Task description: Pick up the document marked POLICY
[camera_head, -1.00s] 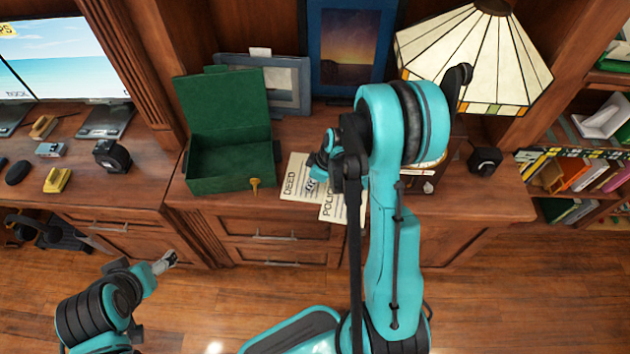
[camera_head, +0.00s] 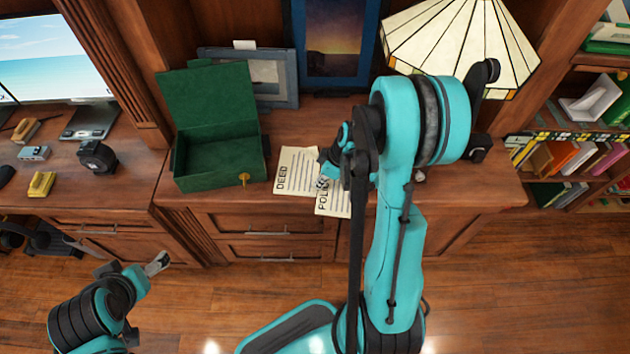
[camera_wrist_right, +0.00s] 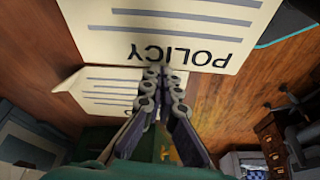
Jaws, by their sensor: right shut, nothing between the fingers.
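The POLICY document (camera_head: 333,205) is a cream sheet on the desk, at its front edge in the head view. My right arm hides part of it. In the right wrist view the POLICY document (camera_wrist_right: 165,38) shows upside down, just past the fingertips. My right gripper (camera_head: 323,184) is shut and empty at the sheet's printed left end; in the wrist view its fingertips (camera_wrist_right: 163,76) meet just below the word POLICY. I cannot tell whether they touch the paper. My left gripper (camera_head: 158,262) is away from the desk at lower left, over the floor; its opening is unclear.
The DEED document (camera_head: 295,170) lies beside the POLICY sheet on its left. An open green box (camera_head: 215,163) with a gold key stands left of the papers. A stained-glass lamp (camera_head: 460,45) and framed pictures (camera_head: 335,45) stand behind. Desk between box and papers is narrow.

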